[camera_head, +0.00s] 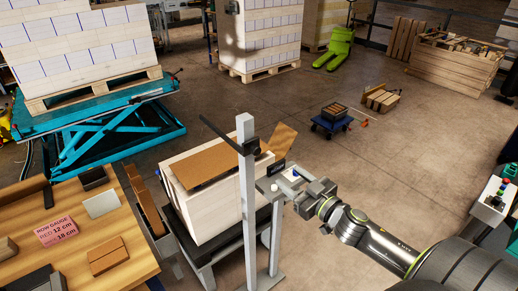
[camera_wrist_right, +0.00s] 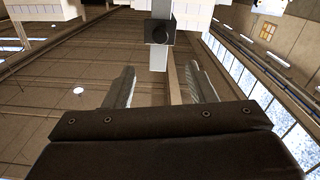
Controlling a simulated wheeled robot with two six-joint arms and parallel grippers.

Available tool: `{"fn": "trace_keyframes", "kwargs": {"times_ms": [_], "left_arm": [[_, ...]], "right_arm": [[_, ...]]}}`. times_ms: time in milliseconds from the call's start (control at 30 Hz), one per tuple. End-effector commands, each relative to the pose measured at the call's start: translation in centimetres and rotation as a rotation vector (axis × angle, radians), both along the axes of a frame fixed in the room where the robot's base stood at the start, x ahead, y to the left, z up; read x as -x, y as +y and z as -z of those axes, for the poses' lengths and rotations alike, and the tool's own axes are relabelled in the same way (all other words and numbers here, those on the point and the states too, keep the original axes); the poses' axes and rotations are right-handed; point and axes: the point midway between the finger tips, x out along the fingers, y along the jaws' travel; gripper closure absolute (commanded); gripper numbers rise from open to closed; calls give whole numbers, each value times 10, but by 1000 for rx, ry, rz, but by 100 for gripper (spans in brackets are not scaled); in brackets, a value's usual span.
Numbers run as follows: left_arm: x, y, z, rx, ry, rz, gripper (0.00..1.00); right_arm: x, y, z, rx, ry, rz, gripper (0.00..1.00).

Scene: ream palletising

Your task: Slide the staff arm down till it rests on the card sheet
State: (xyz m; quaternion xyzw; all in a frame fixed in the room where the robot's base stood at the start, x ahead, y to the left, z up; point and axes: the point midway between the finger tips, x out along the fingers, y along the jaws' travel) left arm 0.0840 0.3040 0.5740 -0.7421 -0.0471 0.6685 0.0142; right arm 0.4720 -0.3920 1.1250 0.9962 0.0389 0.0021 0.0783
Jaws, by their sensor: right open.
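The staff is an upright pale grey post (camera_head: 247,205) in front of the stack. Its thin black arm (camera_head: 219,131) slants out to the upper left from a dark slider (camera_head: 252,146) near the post's top. The arm appears raised above the brown card sheet (camera_head: 205,166), which lies on the white ream stack; the exact gap is unclear. My right gripper (camera_head: 290,186) is right of the post, apart from the slider. In the right wrist view its open fingers (camera_wrist_right: 164,86) have nothing between them, and a dark block (camera_wrist_right: 159,32) on a grey post is ahead. My left gripper is out of view.
A second post (camera_head: 276,240) with a small box on top stands close to my right gripper. A wooden bench (camera_head: 130,235) with a pink row-gauge card (camera_head: 56,231) is at left. A teal lift (camera_head: 120,135) carries a pallet stack.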

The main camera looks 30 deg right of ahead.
Motion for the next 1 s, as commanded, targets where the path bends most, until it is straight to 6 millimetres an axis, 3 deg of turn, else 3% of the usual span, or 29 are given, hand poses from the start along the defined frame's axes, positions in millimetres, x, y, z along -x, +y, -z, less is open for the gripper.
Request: {"fn": "trace_keyframes", "kwargs": {"times_ms": [33,467,767,1000], "left_arm": [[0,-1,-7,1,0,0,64],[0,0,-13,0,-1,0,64],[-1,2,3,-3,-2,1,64],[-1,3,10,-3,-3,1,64]], "right_arm": [[-5,1,-5,-5,-5,-1,49],[-32,3,-2,-3,-3,1,49],[-62,5,1,-3,-5,-1,49],[-101,8,0,-3,-6,0,49]]}}
